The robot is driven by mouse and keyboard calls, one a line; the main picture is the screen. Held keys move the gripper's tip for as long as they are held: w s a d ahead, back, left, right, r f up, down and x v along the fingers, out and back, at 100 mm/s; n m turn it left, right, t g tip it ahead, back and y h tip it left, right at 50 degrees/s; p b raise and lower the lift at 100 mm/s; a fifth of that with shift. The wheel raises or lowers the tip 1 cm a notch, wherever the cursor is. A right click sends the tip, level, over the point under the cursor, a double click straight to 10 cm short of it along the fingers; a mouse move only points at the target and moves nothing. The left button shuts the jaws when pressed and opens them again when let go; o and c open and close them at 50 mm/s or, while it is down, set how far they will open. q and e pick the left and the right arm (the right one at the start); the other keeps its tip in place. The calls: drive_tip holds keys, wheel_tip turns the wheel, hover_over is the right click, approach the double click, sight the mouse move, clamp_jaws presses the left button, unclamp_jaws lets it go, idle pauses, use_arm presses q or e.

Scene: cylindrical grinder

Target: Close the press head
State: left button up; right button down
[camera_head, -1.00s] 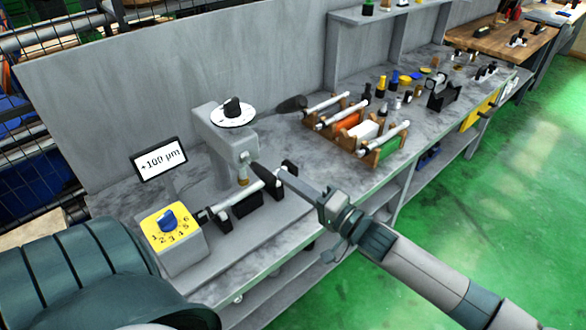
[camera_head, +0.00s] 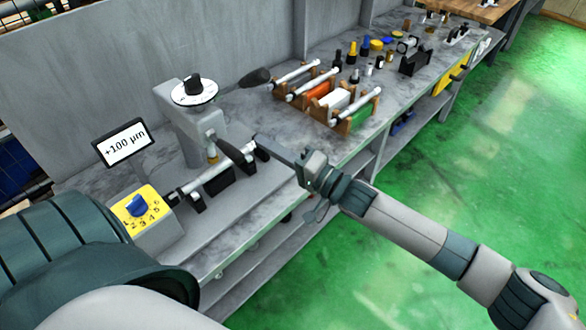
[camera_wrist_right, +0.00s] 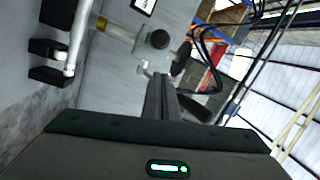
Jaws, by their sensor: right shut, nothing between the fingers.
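The press head (camera_head: 192,122) is a grey block on a column, with a white dial and black knob (camera_head: 193,88) on top. A gold-tipped plunger (camera_head: 212,153) points down from its front, above a pale shaft (camera_head: 205,178) in dark supports. A lever with a black handle (camera_head: 255,77) sticks out to the head's right. My right gripper (camera_head: 262,143) is shut and empty, just right of the plunger and apart from it, beyond the shaft's right end. Its dark fingers (camera_wrist_right: 163,98) also show in the wrist view, with the plunger (camera_wrist_right: 115,30) to their left. My left gripper is out of view.
A display reading +100 µm (camera_head: 125,144) and a yellow numbered selector box (camera_head: 143,210) stand left of the head. A wooden rack (camera_head: 325,98) with shafts and coloured blocks stands to the right. Bare bench lies between head and rack.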

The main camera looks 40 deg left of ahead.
drive_tip(key=s+d+f+b, duration=0.1)
drive_tip(key=s+d+b, duration=0.2)
drive_tip(key=d, duration=0.6)
drive_tip(key=shift+s+b, duration=0.35)
drive_tip(key=shift+s, duration=0.15)
